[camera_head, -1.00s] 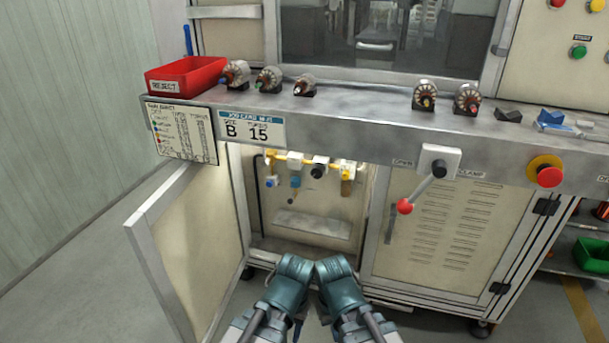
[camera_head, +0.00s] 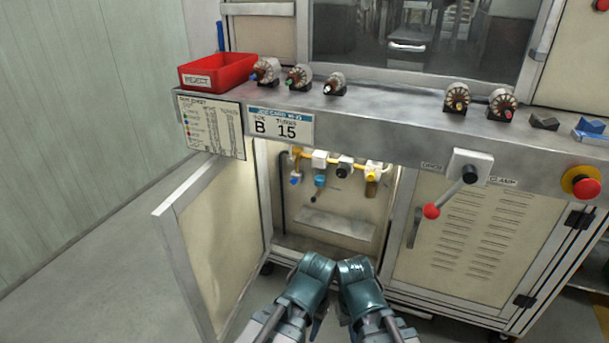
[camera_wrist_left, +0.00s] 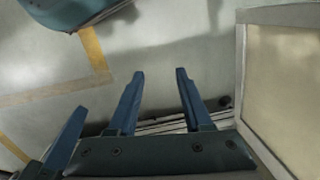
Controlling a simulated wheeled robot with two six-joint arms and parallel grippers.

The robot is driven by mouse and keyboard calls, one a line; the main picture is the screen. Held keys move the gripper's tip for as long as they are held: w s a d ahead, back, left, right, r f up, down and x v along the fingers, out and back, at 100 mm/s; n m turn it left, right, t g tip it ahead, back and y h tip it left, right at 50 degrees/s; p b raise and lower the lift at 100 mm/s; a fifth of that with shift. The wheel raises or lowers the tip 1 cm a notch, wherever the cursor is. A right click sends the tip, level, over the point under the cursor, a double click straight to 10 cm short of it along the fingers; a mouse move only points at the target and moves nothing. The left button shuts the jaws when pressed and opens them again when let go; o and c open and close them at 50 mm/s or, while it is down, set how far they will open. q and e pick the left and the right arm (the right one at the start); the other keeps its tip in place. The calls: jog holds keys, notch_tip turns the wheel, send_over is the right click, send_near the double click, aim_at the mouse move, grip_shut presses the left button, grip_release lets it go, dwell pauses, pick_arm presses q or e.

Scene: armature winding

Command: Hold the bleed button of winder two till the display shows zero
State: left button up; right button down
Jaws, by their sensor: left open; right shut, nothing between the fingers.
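In the head view the winder's lower cabinet stands open. Inside is a row of air fittings: a yellow pipe fitting (camera_head: 298,152), a blue knob (camera_head: 295,179), a teal part (camera_head: 320,181), a black round part (camera_head: 342,173) and an amber bowl (camera_head: 371,188). I cannot tell which is the bleed button; no display reading is legible. My left gripper (camera_wrist_left: 160,73) is open and empty over the floor in the left wrist view. A dark blue finger of my right gripper (camera_wrist_left: 66,138) shows left of it, shut and empty. Both are in front of the cabinet, apart from the fittings.
The open cabinet door (camera_head: 216,240) stands left of my arms. A red lever knob (camera_head: 431,211) juts out on the right, below the bench edge (camera_head: 380,130). A red reject bin (camera_head: 217,72) and several armatures (camera_head: 456,97) sit on the bench. Floor at left is clear.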

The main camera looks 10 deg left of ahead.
pick_arm(q)
jog(key=shift+c, duration=0.3)
grip_shut()
dwell(1.3)
